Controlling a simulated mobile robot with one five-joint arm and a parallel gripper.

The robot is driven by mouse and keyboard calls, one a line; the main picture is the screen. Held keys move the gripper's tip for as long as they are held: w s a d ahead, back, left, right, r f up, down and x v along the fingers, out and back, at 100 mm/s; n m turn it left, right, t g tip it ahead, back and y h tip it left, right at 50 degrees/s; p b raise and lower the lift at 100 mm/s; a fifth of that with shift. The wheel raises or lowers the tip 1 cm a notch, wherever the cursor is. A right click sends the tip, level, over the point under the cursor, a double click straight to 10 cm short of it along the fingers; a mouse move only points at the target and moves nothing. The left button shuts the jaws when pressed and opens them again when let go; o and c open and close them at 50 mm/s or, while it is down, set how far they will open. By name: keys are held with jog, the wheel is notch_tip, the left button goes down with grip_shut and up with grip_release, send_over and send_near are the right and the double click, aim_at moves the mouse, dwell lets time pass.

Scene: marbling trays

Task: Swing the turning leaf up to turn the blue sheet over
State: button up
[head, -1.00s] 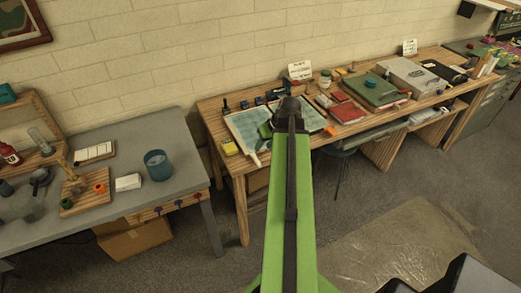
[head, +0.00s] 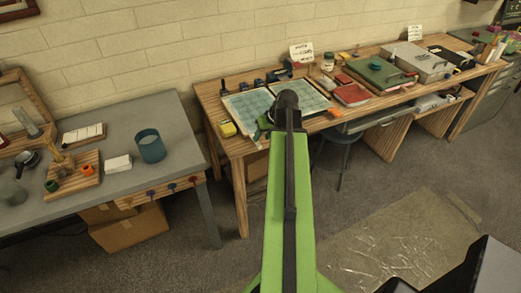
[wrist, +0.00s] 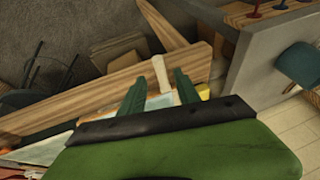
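Two pale blue gridded sheets or boards lie on the wooden bench in the head view, a left one (head: 245,106) and a right one (head: 310,97). I cannot tell which part is the turning leaf. A pale, rounded handle (wrist: 160,72) sticks out past the bench's front edge in the wrist view. My gripper (wrist: 159,80) has its two dark green fingers apart, with the handle showing between them or just beyond. I see no contact. In the head view my arm's end hides most of the gripper.
A yellow block (head: 227,128) lies by the bench's left corner. A red tray (head: 351,95) and a green board (head: 380,71) lie to the right. A grey table (head: 120,190) with a blue cup (head: 151,146) stands at left. A dark stool (head: 342,140) is under the bench.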

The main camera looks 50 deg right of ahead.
jog(key=b+x, duration=0.2)
jog(key=x, duration=0.2)
grip_shut()
dwell(1.4)
